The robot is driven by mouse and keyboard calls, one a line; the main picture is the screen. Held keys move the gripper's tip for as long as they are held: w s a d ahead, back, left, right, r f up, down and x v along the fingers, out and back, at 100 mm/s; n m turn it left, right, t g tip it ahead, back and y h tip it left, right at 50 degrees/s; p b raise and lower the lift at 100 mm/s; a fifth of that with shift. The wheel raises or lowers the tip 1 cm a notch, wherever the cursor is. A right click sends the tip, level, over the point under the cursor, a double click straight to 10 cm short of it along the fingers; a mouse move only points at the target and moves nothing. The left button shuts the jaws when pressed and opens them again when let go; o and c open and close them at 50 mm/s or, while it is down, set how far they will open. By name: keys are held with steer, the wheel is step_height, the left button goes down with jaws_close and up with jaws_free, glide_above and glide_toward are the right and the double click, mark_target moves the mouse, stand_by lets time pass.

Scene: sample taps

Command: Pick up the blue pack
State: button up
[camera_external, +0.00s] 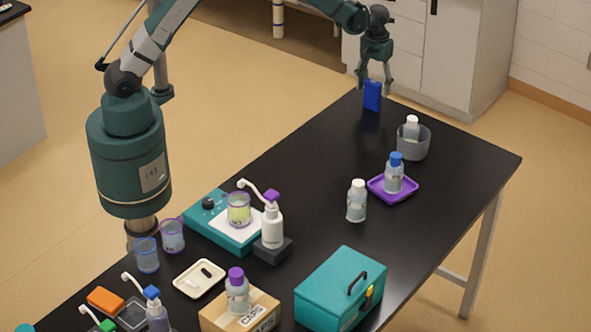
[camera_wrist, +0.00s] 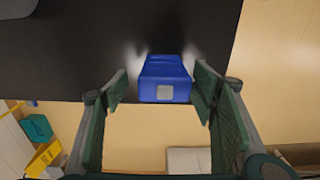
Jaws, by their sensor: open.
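The blue pack (camera_external: 372,95) stands upright near the far corner of the black table in the external view. In the wrist view the blue pack (camera_wrist: 165,80) shows from above, with a pale square on its face. My gripper (camera_external: 375,84) is open just above the pack in the external view. In the wrist view my gripper's fingers (camera_wrist: 160,92) are spread on the left and right of the pack, with a gap to it on each side. The pack is close to the table edge.
A grey cup (camera_external: 413,147) with a white-capped bottle stands right of the pack. A purple tray (camera_external: 410,188) with a blue-capped bottle, another white-capped bottle (camera_external: 357,205) and a teal box (camera_external: 341,290) are nearer the camera. The table (camera_external: 300,150) is clear left of the pack.

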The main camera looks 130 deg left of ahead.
mark_target(368, 101)
steer(key=shift+s+f, duration=0.15)
steer(key=shift+f, duration=1.15)
steer(key=shift+s+f, duration=0.1)
steer(key=shift+f, duration=1.15)
steer(key=c, duration=1)
